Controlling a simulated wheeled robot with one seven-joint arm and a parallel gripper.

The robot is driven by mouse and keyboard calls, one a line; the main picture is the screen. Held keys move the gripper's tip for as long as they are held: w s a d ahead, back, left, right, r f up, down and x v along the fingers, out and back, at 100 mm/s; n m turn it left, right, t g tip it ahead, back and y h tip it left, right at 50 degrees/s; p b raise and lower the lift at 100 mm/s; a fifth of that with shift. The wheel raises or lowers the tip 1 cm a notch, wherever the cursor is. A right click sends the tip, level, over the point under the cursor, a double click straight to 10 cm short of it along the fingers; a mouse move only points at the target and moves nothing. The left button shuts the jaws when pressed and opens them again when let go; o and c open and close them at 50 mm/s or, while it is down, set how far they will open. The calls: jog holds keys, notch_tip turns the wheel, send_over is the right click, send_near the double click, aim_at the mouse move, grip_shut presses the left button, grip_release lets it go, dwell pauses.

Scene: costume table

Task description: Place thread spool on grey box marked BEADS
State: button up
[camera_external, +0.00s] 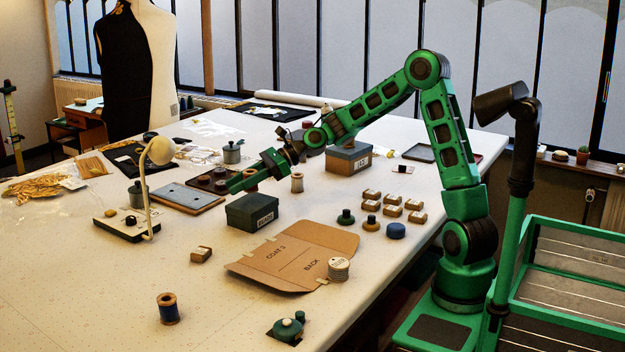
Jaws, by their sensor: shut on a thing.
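My gripper (243,182) reaches in from the right, pointing left and a little down. It is shut on a small brownish thread spool (251,179), mostly hidden by the green fingers. The spool is above the dark grey-green box marked BEADS (247,214), which stands on the table with its white label facing right. The spool and box lid look close in this view; I cannot tell whether they touch.
A wooden spool (297,183) stands behind the box. A cardboard pattern (295,258) lies in front. A lamp (149,190) is at left; several small blocks are at right.

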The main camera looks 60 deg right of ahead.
aim_at(240, 203)
jog(key=shift+f, duration=1.75)
jog(key=o, duration=1)
jog(key=shift+f, duration=0.1)
jog(key=shift+o, duration=0.2)
jog(key=v, duration=1.2)
